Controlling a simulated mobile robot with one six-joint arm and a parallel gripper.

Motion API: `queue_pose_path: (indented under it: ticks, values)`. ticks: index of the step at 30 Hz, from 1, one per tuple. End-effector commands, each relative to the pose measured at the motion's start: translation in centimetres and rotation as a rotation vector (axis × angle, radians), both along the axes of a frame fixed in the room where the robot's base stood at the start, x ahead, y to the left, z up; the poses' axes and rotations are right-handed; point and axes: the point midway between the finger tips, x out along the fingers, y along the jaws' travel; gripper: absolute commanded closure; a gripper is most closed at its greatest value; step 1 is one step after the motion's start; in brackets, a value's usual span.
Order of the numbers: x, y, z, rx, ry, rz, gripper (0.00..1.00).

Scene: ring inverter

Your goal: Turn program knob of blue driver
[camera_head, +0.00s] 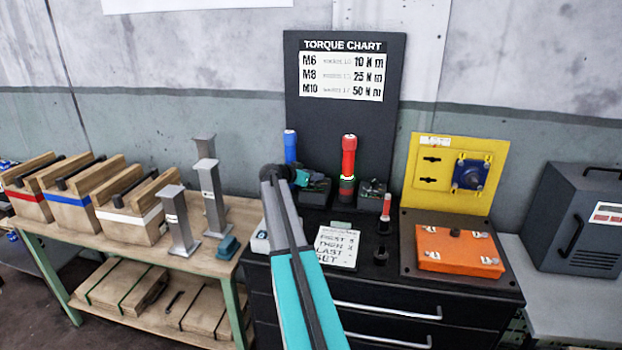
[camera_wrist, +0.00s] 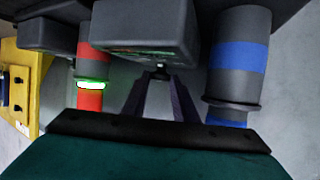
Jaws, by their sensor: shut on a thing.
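The blue driver (camera_head: 290,147) stands upright at the back of the black cabinet, left of the red driver (camera_head: 348,160). In the wrist view the picture is flipped, with the blue driver (camera_wrist: 238,60) at right and the red driver (camera_wrist: 90,98) at left. A dark box (camera_wrist: 145,30) with a green-lit face sits beside the blue driver; it also shows in the head view (camera_head: 316,192). My gripper (camera_wrist: 160,78) has its fingers at this box's face, closed around a small knob (camera_wrist: 161,69) that is mostly hidden. In the head view my arm hides the fingertips.
A second dark box (camera_head: 371,196) stands beside the red driver. A torque chart (camera_head: 343,75) rises behind. A note card (camera_head: 337,247) lies in front, and an orange box (camera_head: 459,251) with a yellow panel (camera_head: 427,185) stands right. Grey posts (camera_head: 178,220) stand on the left bench.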

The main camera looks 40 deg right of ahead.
Motion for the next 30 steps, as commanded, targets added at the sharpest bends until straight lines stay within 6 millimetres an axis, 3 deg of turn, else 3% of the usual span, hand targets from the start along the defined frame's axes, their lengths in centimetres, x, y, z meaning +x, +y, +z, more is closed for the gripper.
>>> queue_pose_path:
  ticks: [30]
  values:
    - [-1.27, -0.79, 0.54, -0.007, 0.002, 0.420, 0.96]
